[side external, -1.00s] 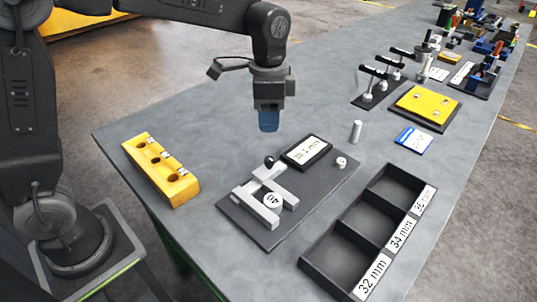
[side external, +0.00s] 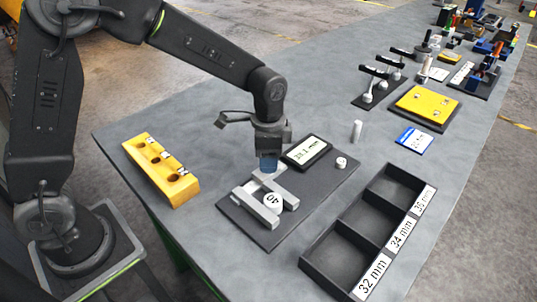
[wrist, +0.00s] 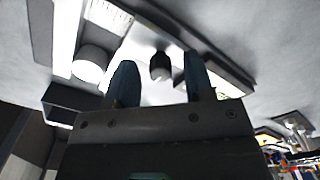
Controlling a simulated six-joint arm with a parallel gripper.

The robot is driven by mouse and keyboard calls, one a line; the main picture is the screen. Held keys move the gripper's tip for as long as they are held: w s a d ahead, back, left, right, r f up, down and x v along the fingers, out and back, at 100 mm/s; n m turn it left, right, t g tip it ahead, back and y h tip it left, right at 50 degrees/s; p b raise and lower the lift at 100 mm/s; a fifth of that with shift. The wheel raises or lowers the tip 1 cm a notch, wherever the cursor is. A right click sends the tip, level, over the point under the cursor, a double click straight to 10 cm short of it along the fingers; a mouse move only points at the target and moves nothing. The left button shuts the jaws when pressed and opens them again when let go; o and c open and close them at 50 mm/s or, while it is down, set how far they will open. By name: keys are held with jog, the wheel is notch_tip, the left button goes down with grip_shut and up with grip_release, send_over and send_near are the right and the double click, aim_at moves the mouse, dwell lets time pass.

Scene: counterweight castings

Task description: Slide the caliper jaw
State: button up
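The caliper fixture is a dark plate (side external: 234,213) with light grey jaws (side external: 256,207) and a digital display (side external: 307,151) in millimetres. A white round casting (side external: 272,200) with a printed number lies between the jaws; a white disc (wrist: 90,62) also shows in the wrist view. My gripper (side external: 268,165) is low over the far end of the jaws. In the wrist view its blue fingertips (wrist: 160,78) are apart, with the black knob (wrist: 160,66) showing between them. In the side view the gripper hides the knob. Contact with it cannot be told.
A black tray (side external: 333,232) with three empty compartments, labelled in mm, lies at the front right. A yellow block (side external: 160,170) with holes is at left. A white cylinder (side external: 357,131), blue card (side external: 415,140) and yellow plate (side external: 425,105) stand beyond the fixture.

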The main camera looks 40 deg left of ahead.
grip_shut()
dwell(0.3)
jog(key=shift+w, duration=0.9)
grip_release()
notch_tip(320, 180, up, 14)
jog(key=shift+f, duration=0.1)
